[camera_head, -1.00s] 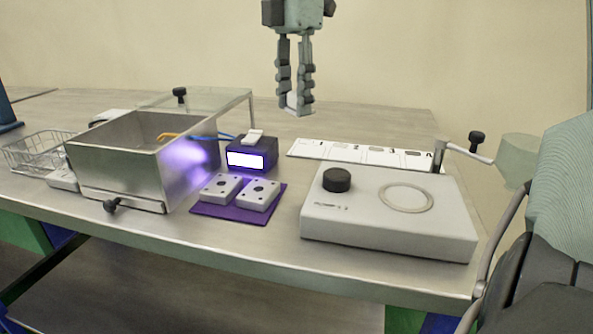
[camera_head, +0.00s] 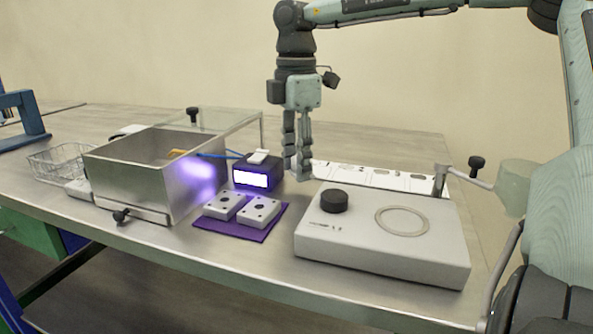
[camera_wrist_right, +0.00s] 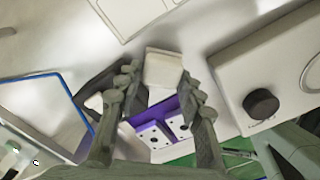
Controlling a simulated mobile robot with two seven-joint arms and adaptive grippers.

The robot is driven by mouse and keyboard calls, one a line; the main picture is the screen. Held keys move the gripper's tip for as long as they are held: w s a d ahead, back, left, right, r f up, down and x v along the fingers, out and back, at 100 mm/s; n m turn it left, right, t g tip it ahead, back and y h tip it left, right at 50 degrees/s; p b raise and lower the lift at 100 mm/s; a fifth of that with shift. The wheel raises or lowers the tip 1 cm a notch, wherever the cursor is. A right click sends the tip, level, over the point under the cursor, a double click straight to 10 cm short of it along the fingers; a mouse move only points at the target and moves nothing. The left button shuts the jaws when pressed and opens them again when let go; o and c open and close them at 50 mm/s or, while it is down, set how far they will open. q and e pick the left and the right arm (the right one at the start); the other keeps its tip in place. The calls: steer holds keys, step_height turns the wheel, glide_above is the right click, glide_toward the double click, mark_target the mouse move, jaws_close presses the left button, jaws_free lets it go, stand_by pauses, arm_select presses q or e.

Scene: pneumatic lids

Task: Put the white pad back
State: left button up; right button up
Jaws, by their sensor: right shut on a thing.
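My right gripper (camera_head: 299,172) comes down from above at the middle of the bench, behind the purple mat and beside the grey device. It is shut on the white pad, which shows between the fingertips in the right wrist view (camera_wrist_right: 163,68). In the head view the fingers mostly hide the pad. The purple mat (camera_head: 212,224) bears two grey-white blocks (camera_head: 225,205) (camera_head: 259,212) with dark round holes, in front and to the left of the gripper. My left gripper is not in view.
A dark box with a lit screen (camera_head: 250,180) stands just left of the gripper. The grey device (camera_head: 350,251) with a black knob (camera_head: 334,201) is to the right. A white numbered strip (camera_head: 376,176) lies behind it. A metal bin (camera_head: 128,183) and wire basket (camera_head: 55,162) stand left.

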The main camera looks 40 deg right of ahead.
steer(key=shift+f, duration=1.15)
steer(key=shift+f, duration=0.1)
steer(key=o, duration=0.7)
steer(key=shift+o, duration=0.2)
step_height(320, 180, up, 12)
steer(key=shift+r, duration=0.15)
